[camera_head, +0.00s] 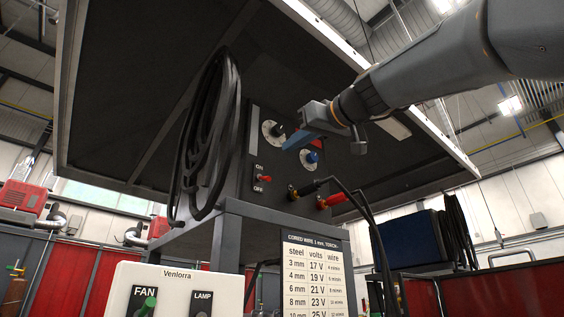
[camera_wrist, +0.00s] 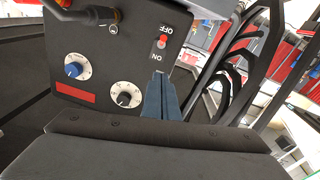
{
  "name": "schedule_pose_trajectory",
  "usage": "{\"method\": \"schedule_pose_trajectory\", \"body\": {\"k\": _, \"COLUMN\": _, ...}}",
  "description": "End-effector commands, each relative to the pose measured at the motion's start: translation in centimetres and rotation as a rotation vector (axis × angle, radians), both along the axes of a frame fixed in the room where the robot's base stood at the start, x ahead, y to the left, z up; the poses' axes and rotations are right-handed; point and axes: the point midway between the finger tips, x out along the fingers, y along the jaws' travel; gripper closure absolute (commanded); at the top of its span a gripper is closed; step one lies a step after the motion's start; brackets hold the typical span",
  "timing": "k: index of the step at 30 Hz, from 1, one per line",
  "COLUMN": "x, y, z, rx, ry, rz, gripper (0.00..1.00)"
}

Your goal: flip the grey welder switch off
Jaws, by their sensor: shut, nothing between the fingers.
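The welder (camera_head: 243,197) is a dark grey box on a stand, with two dials and a switch on its front. The red-tipped switch (camera_head: 265,178) has ON above it and OFF below. In the wrist view the switch (camera_wrist: 162,42) shows upside down, with OFF at top. Its small lever seems to lean towards OFF, but I cannot be sure. My gripper (camera_head: 286,147) is shut and empty, in front of the panel near the upper dial. In the wrist view my gripper (camera_wrist: 158,76) points at the ON side, and its tips look just short of the switch.
A coiled black cable (camera_head: 208,140) hangs left of the welder. Cable plugs (camera_head: 322,202) stick out below the blue knob (camera_head: 312,157). A white Venlorra box (camera_head: 178,290) with FAN and LAMP switches and a settings chart (camera_head: 312,270) stand below. A dark canopy (camera_head: 130,110) hangs overhead.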

Motion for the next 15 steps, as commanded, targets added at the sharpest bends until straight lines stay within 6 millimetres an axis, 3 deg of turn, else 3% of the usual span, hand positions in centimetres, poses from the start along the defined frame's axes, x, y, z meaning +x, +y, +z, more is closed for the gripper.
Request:
{"method": "schedule_pose_trajectory", "body": {"k": 6, "x": -1.5, "y": -1.2, "z": -0.4, "rx": 0.000, "ry": 0.001, "rz": -0.001, "gripper": 1.00}}
{"method": "schedule_pose_trajectory", "body": {"k": 15, "x": -1.6, "y": -1.3, "z": -0.4, "rx": 0.000, "ry": 0.001, "rz": 0.001, "gripper": 1.00}}
